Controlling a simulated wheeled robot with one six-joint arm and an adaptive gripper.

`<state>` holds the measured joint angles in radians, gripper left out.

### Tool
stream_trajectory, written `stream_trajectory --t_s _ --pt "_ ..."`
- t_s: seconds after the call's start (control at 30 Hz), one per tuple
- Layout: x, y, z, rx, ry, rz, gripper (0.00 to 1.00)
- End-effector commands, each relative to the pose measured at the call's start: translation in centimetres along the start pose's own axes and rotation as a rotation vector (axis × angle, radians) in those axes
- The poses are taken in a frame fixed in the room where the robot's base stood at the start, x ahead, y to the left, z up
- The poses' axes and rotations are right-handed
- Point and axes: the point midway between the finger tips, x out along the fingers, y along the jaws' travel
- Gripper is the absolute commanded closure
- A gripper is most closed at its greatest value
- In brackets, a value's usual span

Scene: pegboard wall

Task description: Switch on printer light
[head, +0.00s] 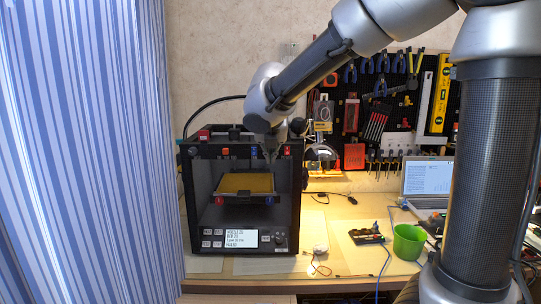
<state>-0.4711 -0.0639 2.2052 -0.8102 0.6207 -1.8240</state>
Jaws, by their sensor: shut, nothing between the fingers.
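The 3D printer (296,218) is a black box-shaped machine standing on the table at the left of the middle. Its open front shows a yellowish bed (246,184) inside. A lit text display (242,238) and several small buttons (213,232) are on its lower front panel, with a dark knob (280,240) at the right. Small orange, blue and red parts sit along the top front bar. My gripper (272,158) is shut and empty, pointing down before the printer's upper right front. It hides part of the top bar. I cannot tell whether it touches the printer.
A striped blue curtain (90,140) hangs close at the left. A pegboard (400,105) with tools covers the back wall. A green cup (408,242), a laptop (428,178), a small electronics tray (366,236) and cables lie to the right. The table's front strip has free room.

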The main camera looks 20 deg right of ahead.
Motion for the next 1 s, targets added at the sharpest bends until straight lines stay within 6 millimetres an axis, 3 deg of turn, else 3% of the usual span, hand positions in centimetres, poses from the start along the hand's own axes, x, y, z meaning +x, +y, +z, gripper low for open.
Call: stream_trajectory --t_s 0.4,0.67,1.0 --pt "0.0 -0.1 1.2 0.007 0.084 -0.008 1.00" --pt "-0.1 -0.2 1.0 0.003 0.079 -0.009 1.00" --pt "-1.1 -0.2 1.8 0.004 0.078 -0.008 1.00"
